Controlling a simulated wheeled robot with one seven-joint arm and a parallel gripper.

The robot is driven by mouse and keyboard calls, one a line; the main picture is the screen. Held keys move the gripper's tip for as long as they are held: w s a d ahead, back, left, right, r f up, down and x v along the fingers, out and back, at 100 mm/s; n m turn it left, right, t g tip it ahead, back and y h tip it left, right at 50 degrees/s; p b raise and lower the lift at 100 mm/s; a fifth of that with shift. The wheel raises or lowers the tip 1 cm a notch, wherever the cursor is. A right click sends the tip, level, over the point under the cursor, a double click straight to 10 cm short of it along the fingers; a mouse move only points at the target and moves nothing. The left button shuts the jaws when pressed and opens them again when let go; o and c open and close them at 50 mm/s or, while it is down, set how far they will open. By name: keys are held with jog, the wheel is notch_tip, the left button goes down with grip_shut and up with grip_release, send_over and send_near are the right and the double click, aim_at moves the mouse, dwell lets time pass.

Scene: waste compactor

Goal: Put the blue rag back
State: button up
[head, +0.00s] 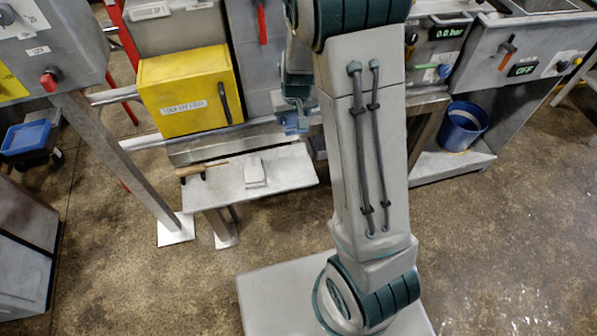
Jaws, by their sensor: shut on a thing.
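My gripper (296,112) is at the upper middle of the head view, partly behind my arm. It is shut on a small light-blue thing (291,125), which looks like the blue rag. The rag hangs just beyond the far right end of a small grey shelf (290,178), near the machine front. The fingertips are small and partly hidden, so the exact grip does not show.
The shelf carries a pale block (255,171) and a wooden-handled tool (202,171). A yellow box (188,92) is above it. A blue bucket (462,127) stands at right on a low ledge. A blue bin (28,138) is at far left.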

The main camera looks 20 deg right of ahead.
jog(key=b, duration=0.7)
send_over(296, 166)
notch_tip(296, 166, down, 6)
jog(key=f, duration=0.1)
jog(key=f+b, duration=0.2)
jog(key=f, duration=0.1)
jog(key=f+b, duration=0.1)
jog(key=f, duration=0.3)
jog(key=s+f+b, duration=0.1)
jog(key=f+b, duration=0.1)
jog(key=f, duration=0.1)
jog(key=shift+f+b, duration=0.35)
jog(key=shift+f, duration=0.05)
jog(key=shift+f, duration=0.1)
jog(key=shift+f, duration=0.15)
jog(key=o, duration=0.9)
jog(key=shift+o, duration=0.2)
